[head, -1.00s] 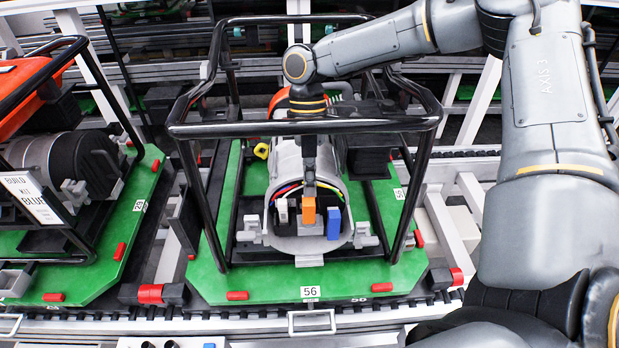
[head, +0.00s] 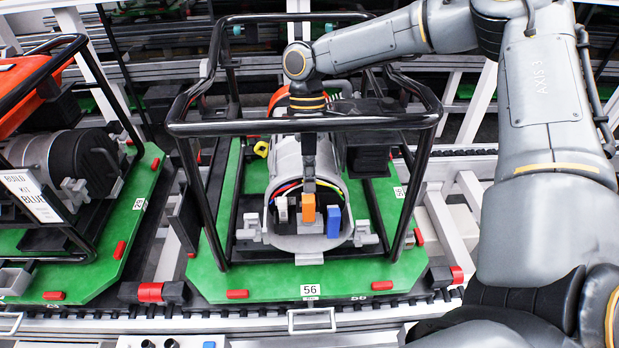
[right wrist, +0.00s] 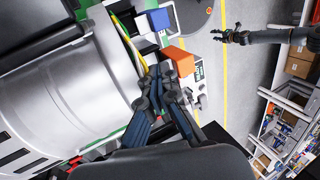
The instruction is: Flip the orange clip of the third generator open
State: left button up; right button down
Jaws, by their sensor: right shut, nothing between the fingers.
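The orange clip (head: 308,208) stands between a white clip (head: 281,209) and a blue clip (head: 333,222) at the front opening of the generator (head: 292,160) on the middle pallet. My right gripper (head: 309,186) reaches down through the black frame, its tips just behind and above the orange clip. In the right wrist view the fingers (right wrist: 155,77) are shut and empty, close beside the orange clip (right wrist: 177,61); I cannot tell whether they touch it. The blue clip (right wrist: 160,19) shows above it there. My left gripper is not in the head view.
Black tubes of the frame (head: 300,126) surround my right wrist. Another generator on a green pallet (head: 105,245) stands at left. The right wrist view shows open floor (right wrist: 237,85), shelves at right, and a dark arm with a hand (right wrist: 235,35) whose owner I cannot tell.

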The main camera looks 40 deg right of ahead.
jog(key=v, duration=1.2)
jog(key=shift+s, duration=0.1)
